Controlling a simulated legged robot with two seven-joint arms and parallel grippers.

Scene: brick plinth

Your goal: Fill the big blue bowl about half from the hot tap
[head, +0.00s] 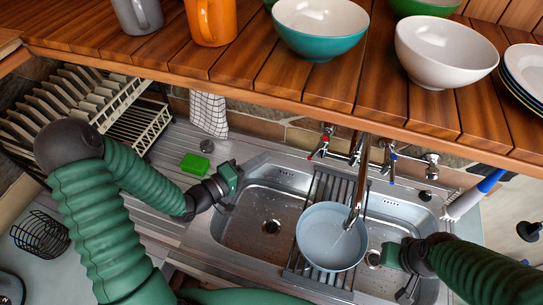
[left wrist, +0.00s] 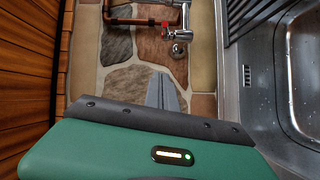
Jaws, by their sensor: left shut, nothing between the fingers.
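A big pale blue bowl (head: 325,250) stands on the dark rack across the divider of the double sink, under the spout (head: 355,205). I cannot tell whether water runs or how full the bowl is. The red-marked tap (head: 322,143) is left of the spout and also shows in the left wrist view (left wrist: 165,22); the blue-marked tap (head: 388,157) is right of it. My left gripper (head: 229,205) is shut and empty near the left basin's left edge; its fingertips (left wrist: 163,88) are together. My right gripper (head: 405,292) is low over the right basin; its fingers are unclear.
A wooden shelf (head: 250,75) with mugs, bowls and plates overhangs the sink. A green sponge (head: 195,165) lies on the drainboard, near a dish rack (head: 140,125). A cloth (head: 209,113) hangs at the wall. A blue-handled brush (head: 475,192) is at right. The left basin (head: 260,225) is empty.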

